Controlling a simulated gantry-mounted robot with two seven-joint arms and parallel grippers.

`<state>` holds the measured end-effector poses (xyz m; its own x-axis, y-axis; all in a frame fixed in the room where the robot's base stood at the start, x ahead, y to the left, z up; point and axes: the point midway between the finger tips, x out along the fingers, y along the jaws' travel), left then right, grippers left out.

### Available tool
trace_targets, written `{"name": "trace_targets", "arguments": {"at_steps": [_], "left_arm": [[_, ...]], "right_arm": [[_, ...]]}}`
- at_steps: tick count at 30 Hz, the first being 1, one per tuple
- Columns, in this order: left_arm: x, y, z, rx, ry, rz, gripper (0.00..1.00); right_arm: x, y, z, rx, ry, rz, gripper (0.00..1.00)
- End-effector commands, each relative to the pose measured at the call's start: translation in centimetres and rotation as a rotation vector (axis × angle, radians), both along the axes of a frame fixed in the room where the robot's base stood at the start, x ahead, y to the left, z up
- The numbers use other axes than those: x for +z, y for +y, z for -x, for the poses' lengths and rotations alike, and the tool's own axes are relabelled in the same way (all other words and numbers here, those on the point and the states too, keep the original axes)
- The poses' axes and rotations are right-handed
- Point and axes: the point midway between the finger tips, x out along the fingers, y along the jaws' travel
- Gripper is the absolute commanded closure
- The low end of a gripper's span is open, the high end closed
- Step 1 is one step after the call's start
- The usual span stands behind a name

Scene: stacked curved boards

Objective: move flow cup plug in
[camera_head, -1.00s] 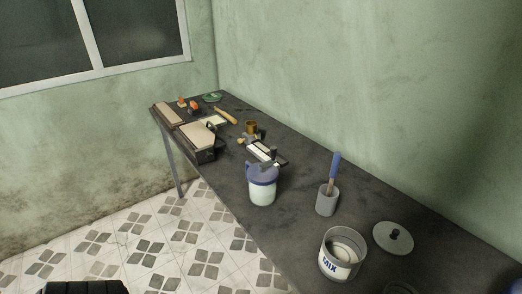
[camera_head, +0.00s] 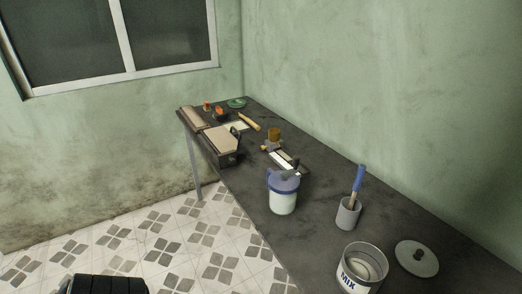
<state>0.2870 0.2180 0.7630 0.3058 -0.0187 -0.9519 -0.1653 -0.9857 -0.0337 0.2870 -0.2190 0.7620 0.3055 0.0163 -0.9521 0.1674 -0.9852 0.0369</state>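A small brass-coloured cup (camera_head: 274,134) stands on the dark table around the middle, and it looks like the flow cup. A plug cannot be made out at this size. A light-coloured piece with a brown end (camera_head: 267,147) lies just in front of the cup.
The dark table (camera_head: 320,190) runs along the green wall. On it are a white container with a blue lid (camera_head: 283,199), a grey holder (camera_head: 347,215) with a blue-handled tool, a MIX tin (camera_head: 352,284), a grey lid (camera_head: 416,261) and curved boards (camera_head: 221,138) at the far end.

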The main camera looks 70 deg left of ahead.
Motion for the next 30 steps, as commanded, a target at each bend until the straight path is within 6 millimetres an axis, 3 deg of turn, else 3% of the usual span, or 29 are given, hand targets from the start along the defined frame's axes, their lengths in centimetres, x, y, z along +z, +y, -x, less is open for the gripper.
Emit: {"name": "trace_targets", "arguments": {"at_steps": [7,14,30], "left_arm": [[0.0,0.0,-0.01,0.0,0.0,0.0,0.64],[0.01,0.0,-0.01,0.0,0.0,0.0,0.99],[0.03,0.0,-0.01,0.0,-0.001,0.0,1.0]], "right_arm": [[0.0,0.0,0.0,0.0,0.0,0.0,0.51],[0.01,0.01,0.0,0.0,0.0,0.0,0.51],[0.04,0.16,-0.02,-0.004,0.0,-0.007,0.51]]}}
